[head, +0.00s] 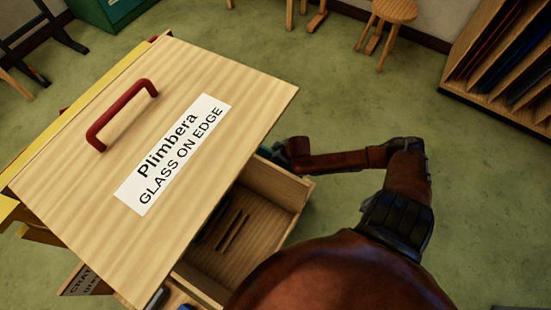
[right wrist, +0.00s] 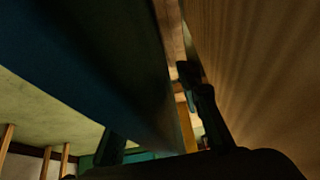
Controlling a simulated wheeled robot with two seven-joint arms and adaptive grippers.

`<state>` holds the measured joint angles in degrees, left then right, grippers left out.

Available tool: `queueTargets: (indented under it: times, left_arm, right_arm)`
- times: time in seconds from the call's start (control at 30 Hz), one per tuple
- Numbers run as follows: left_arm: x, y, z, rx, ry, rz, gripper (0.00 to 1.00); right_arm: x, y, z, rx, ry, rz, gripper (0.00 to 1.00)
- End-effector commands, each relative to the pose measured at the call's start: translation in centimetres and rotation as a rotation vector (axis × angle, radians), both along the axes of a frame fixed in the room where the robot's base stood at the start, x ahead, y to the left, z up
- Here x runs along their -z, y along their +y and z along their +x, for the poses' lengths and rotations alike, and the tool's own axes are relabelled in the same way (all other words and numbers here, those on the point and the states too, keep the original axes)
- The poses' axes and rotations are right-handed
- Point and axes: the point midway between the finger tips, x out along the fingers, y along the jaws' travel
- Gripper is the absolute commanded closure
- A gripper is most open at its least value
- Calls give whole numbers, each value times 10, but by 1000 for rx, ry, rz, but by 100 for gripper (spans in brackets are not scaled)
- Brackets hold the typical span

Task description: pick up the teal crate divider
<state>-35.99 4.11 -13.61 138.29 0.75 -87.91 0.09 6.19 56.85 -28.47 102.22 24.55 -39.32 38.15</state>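A dark teal panel, which looks like the crate divider (right wrist: 110,60), fills the upper left of the right wrist view. In the head view only a small teal bit (head: 265,151) shows at the edge of the lid. My right gripper (head: 278,152) is at the far wall of the open crate, partly hidden by the lid. In the right wrist view its fingers (right wrist: 160,130) are spread, with the panel's lower end between them. A gap shows between the panel and the right finger. My left gripper is not in view.
A wooden lid (head: 220,90) with a red handle (head: 122,112) and a "Plimbera GLASS ON EDGE" label covers much of the crate (head: 262,190). Slots show on the crate floor. A stool (head: 395,12) and a slotted rack (head: 492,100) stand beyond. Green floor is clear at right.

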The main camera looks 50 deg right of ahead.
Motion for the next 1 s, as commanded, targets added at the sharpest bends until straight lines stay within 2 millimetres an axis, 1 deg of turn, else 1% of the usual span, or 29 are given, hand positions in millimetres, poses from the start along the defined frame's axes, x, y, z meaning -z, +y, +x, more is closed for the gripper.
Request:
queueTargets:
  times: [0.37,0.8,1.0]
  left_arm:
    - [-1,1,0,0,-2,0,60]
    - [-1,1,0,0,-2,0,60]
    - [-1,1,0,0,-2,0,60]
  right_arm:
    - [1,0,0,-1,0,0,69]
    - [1,0,0,-1,0,0,99]
    - [1,0,0,0,0,-1,100]
